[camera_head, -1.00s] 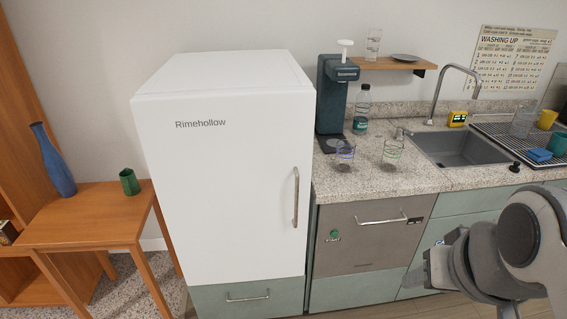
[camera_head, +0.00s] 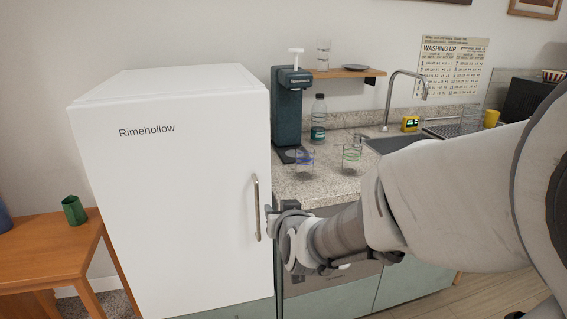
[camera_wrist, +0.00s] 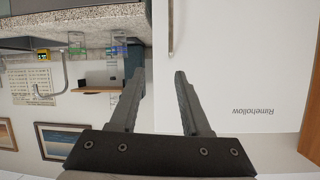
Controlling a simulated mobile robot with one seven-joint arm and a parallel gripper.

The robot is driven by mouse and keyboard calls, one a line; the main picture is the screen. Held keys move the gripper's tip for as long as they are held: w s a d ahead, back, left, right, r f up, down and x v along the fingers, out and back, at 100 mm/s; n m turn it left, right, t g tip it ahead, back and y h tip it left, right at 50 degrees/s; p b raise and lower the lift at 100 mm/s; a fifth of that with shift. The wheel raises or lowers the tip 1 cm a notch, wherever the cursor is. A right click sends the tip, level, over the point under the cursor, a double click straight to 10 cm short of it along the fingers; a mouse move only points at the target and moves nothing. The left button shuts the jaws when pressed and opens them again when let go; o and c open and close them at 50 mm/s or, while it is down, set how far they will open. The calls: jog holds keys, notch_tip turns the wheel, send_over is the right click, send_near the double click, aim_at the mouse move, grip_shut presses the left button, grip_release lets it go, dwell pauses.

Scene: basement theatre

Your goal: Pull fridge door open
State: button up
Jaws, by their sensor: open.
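The white fridge (camera_head: 170,190), marked "Rimehollow", stands left of the counter with its door shut. Its metal bar handle (camera_head: 257,195) runs upright along the door's right edge. My gripper (camera_head: 271,213) is just right of the handle in the head view, near the fridge's right edge. In the wrist view, which is upside down, my gripper (camera_wrist: 160,74) has its two fingers apart with nothing between them. The handle (camera_wrist: 171,30) lies beyond the fingertips there, and the door face (camera_wrist: 235,60) fills the right side. My arm hides part of the counter and the cabinets below.
A granite counter (camera_head: 320,187) right of the fridge holds a dark dispenser (camera_head: 288,110), a bottle (camera_head: 318,120) and two glasses (camera_head: 352,158). A wooden table (camera_head: 55,255) with a green cup (camera_head: 74,210) stands left of the fridge.

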aim_at(257, 201)
jog(key=w+a+f+t+h+b, duration=0.15)
jog(key=a+f+t+b, duration=0.4)
jog(key=f, duration=0.55)
jog(key=shift+g, duration=0.35)
jog(key=w, duration=0.6)
jog(key=w+a, duration=0.1)
jog(key=w, duration=0.5)
jog(key=w+a, duration=0.1)
jog(key=w, duration=0.5)
grip_shut()
